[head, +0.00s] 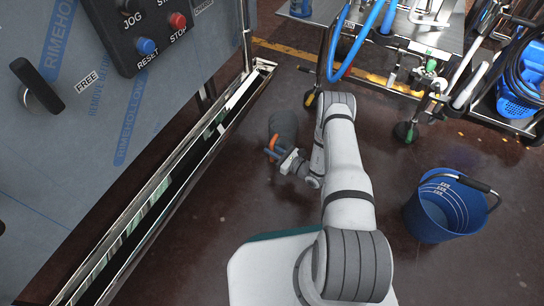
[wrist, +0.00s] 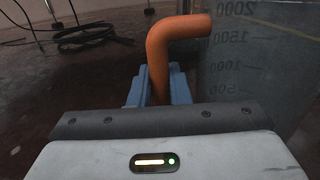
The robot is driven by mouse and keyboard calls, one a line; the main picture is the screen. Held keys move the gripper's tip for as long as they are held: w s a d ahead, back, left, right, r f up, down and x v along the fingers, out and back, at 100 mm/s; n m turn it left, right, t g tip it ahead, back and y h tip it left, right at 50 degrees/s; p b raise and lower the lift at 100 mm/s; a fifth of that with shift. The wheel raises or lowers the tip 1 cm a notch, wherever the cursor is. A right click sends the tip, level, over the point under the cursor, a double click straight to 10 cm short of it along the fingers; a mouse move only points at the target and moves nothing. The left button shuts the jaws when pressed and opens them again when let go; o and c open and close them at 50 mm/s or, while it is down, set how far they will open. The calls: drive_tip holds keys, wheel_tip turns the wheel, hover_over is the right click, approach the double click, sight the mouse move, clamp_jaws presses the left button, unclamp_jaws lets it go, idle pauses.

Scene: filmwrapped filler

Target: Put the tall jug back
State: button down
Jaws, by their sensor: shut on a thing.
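The tall jug (head: 285,124) is a dark, see-through cylinder with an orange handle, near the middle of the head view. In the wrist view its clear wall (wrist: 245,60) fills the right side, with graduation marks up to 2000 that read mirrored. My gripper (head: 277,152) is shut on the orange handle (wrist: 165,50). The blue fingers (wrist: 147,88) lie on both sides of the handle's lower part. The jug looks about upright. I cannot tell whether its base touches the floor.
A grey machine panel (head: 110,130) with buttons and a lever stands at the left, with a metal-edged channel (head: 170,190) along its foot. A blue bucket (head: 440,208) stands at the right. A wheeled trolley (head: 400,50) with hoses is at the back. Dark floor lies between.

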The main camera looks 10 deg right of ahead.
drive_tip(key=shift+f+b, duration=0.45)
drive_tip(key=shift+f, duration=1)
drive_tip(key=c, duration=1.4)
unclamp_jaws()
drive_tip(key=shift+o, duration=0.2)
